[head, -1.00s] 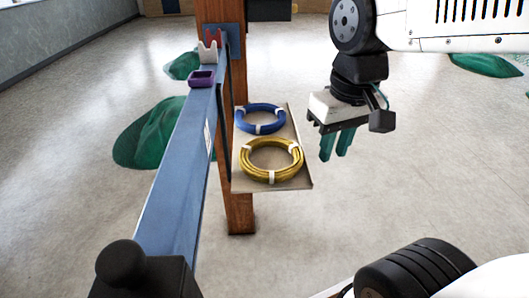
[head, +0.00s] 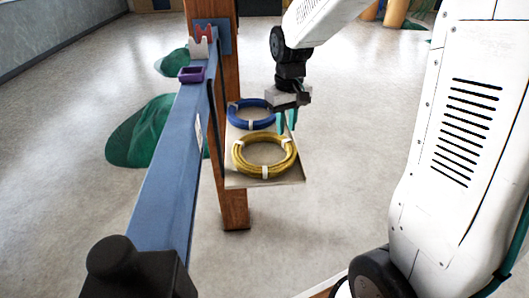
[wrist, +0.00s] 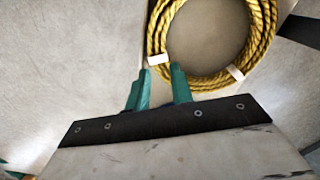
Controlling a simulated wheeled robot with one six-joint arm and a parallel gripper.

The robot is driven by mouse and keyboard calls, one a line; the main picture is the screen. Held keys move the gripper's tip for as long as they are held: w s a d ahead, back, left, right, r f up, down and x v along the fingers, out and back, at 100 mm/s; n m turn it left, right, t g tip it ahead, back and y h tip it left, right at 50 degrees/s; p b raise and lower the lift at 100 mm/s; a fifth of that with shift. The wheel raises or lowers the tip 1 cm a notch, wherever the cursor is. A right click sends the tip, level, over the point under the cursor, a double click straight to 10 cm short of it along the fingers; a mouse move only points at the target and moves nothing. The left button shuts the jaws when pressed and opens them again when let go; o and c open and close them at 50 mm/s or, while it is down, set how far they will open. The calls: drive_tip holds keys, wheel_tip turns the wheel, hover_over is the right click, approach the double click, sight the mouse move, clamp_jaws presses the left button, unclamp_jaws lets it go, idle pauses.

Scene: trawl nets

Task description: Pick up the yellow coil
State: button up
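The yellow coil (head: 264,172) lies flat on the front part of a small shelf, tied with white bands. In the wrist view the yellow coil (wrist: 262,35) is just past my fingertips, with one white band between them. My gripper (head: 287,118) hangs with its green fingers down at the shelf's right edge, beside the blue coil and behind the yellow one. My gripper (wrist: 160,78) is open, the right finger overlapping the coil's ring and the left finger outside it. I cannot tell whether they touch the coil.
The blue coil (head: 238,116) lies behind the yellow one on the shelf (head: 290,180). A wooden post (head: 233,205) and a blue beam (head: 170,180) stand left of the shelf. A purple holder (head: 191,74) sits on the beam. The floor at right is open.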

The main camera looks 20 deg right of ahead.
sight(286, 140)
wheel_tip(286, 140, down, 4)
drive_tip(key=shift+s+f, duration=0.15)
drive_tip(key=shift+a, duration=0.1)
clamp_jaws()
drive_tip(key=shift+r, duration=0.55)
drive_tip(key=r, duration=0.2)
drive_tip(key=shift+s+r, duration=0.35)
drive_tip(key=s+a+r, duration=0.1)
drive_tip(key=s, duration=1.4)
drive_tip(key=shift+a+r, duration=0.15)
drive_tip(key=shift+a, duration=0.2)
